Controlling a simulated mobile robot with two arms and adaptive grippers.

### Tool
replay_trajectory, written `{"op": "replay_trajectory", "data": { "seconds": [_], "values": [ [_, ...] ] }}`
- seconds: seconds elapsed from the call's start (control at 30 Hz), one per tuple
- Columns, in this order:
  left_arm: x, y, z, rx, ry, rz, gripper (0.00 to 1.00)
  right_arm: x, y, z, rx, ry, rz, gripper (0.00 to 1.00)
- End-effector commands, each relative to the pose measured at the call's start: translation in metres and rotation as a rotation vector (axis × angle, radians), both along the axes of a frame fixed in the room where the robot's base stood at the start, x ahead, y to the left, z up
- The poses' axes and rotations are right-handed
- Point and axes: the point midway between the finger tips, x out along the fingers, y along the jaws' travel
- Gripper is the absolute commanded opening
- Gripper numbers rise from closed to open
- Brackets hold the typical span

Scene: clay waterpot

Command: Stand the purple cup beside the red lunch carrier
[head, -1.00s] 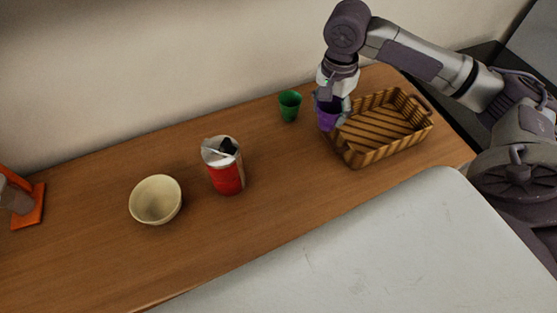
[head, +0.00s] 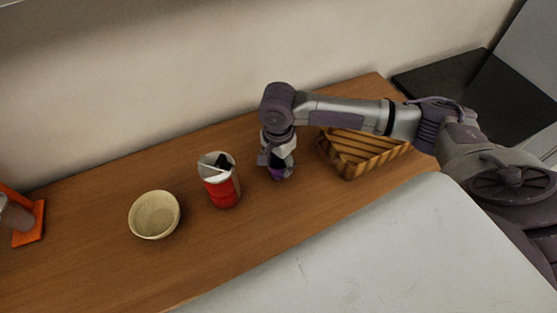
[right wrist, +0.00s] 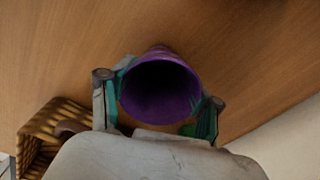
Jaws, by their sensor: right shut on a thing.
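The purple cup (head: 278,174) is in my right gripper (head: 277,166), to the right of the red lunch carrier in the head view. In the right wrist view the cup (right wrist: 160,92) shows its open mouth between the two fingers of the gripper (right wrist: 158,105). I cannot tell whether its base touches the table. The red lunch carrier (head: 223,188), with a pale grey top, stands on the table with a small gap to the cup. My left gripper is not in view.
A wicker basket (head: 348,171) is to the right of the cup, partly behind my right arm. A cream bowl (head: 154,216) is left of the carrier. An orange stand (head: 30,235) is at the far left. The front strip of the wooden table (head: 120,280) is clear.

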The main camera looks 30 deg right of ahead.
Motion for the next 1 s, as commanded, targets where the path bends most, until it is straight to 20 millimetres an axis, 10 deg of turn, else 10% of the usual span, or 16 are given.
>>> {"op": "replay_trajectory", "data": {
  "seconds": [0.33, 0.37, 0.5, 1.0],
  "values": [
    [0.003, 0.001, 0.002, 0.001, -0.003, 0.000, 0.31, 0.000, 0.000, -0.003, 0.000, 0.001, 0.000, 0.29],
    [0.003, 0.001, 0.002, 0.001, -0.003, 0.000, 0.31, 0.000, 0.000, -0.003, 0.000, 0.000, 0.000, 0.64],
    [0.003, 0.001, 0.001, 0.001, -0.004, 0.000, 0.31, 0.000, 0.000, -0.003, 0.000, 0.000, 0.000, 0.87],
    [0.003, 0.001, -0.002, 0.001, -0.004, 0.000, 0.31, 0.001, 0.000, 0.013, 0.002, -0.003, 0.000, 0.88]
  ]
}}
